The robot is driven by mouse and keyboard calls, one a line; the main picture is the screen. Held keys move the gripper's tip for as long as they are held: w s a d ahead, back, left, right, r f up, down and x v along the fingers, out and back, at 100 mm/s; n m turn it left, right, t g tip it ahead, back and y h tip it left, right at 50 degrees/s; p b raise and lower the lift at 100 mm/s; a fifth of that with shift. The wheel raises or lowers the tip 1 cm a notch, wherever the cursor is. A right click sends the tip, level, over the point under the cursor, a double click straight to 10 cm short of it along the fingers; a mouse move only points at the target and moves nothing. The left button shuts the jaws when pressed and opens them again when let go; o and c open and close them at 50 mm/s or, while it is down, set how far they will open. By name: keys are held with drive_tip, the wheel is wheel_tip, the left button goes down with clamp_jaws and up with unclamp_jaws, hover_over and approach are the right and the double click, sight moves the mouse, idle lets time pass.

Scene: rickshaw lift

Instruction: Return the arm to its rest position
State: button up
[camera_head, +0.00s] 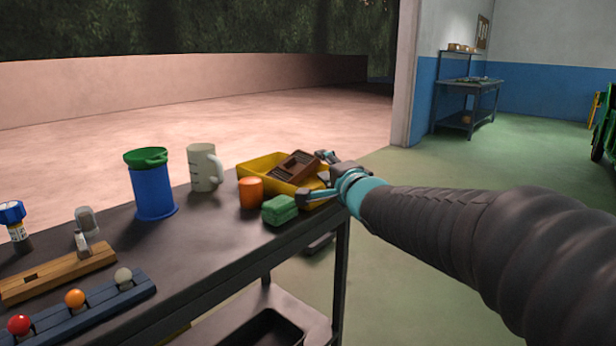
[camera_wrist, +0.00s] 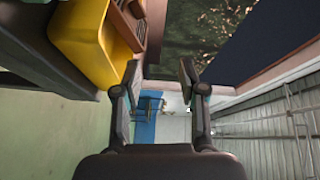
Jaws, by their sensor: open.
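My gripper (camera_head: 322,178) is at the right end of the dark workbench, beside the yellow bin (camera_head: 259,164). Its fingers are apart, and nothing shows between them in the wrist view (camera_wrist: 158,78). A brown block-like object (camera_head: 297,166) rests tilted in the yellow bin, close to the fingers. I cannot tell whether a finger touches it or the bin. The bin also shows at the upper left of the wrist view (camera_wrist: 92,38). My arm reaches in from the right of the head view.
On the workbench (camera_head: 215,240) stand a green block (camera_head: 279,210), an orange cylinder (camera_head: 250,191), a grey mug (camera_head: 204,167) and a blue container (camera_head: 152,190) with a green rim. Wooden (camera_head: 60,273) and blue (camera_head: 85,305) racks lie at the left. Green floor (camera_head: 420,180) is open beyond.

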drive_tip(key=s+d+f+n+g+h, duration=0.3)
drive_tip(key=s+d+f+n+h, duration=0.15)
drive_tip(key=f, duration=0.35)
drive_tip(key=s+d+f+n+g+h, duration=0.35)
drive_tip(key=s+d+f, duration=0.2)
drive_tip(key=f, duration=0.25)
drive_tip(key=s+d+f+n+g, duration=0.2)
drive_tip(key=s, duration=1)
drive_tip(key=s+d+f+n+g, duration=0.1)
drive_tip(key=s+d+f+g, duration=0.1)
drive_tip(key=s, duration=1)
drive_tip(key=shift+s+d+n+y, duration=0.3)
drive_tip(key=shift+d+n+y, duration=0.1)
drive_tip(key=shift+d, duration=0.3)
